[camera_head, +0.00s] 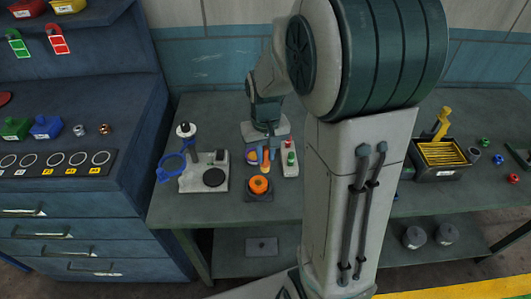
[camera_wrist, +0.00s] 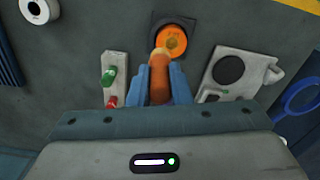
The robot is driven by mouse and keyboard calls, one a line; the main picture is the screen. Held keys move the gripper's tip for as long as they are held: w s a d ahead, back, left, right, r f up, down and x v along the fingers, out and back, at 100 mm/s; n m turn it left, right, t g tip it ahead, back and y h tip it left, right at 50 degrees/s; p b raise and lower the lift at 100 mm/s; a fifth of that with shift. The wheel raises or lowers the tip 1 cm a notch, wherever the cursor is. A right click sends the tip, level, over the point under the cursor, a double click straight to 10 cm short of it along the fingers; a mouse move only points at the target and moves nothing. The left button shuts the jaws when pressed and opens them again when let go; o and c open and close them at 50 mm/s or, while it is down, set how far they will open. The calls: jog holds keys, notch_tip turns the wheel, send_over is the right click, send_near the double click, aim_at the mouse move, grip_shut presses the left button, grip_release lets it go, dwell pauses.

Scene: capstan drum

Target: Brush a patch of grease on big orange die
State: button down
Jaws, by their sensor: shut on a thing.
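The big orange die (camera_head: 259,184) is a round orange piece on a dark square base on the bench. In the wrist view the die (camera_wrist: 174,34) has a yellowish centre; I cannot tell whether that is grease or an opening. My gripper (camera_wrist: 161,82) has its blue fingers shut on a brush (camera_wrist: 159,76) with a brown-orange handle. The brush's pale tip overlaps the die's lower left edge in the wrist view; I cannot tell whether they touch. In the head view the brush (camera_head: 266,157) stands just behind the die, and my arm hides the area to its right.
A pale fixture with a black disc (camera_head: 214,178) and a blue ring (camera_head: 171,168) stands left of the die. A button box (camera_head: 290,160) with green and red buttons is close on the right. A dark bin (camera_head: 441,160) with yellow contents sits farther right.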

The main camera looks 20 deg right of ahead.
aim_at(265, 148)
jog(key=shift+r+p, duration=1.2)
jog(key=shift+r, duration=0.35)
jog(key=shift+f, duration=0.1)
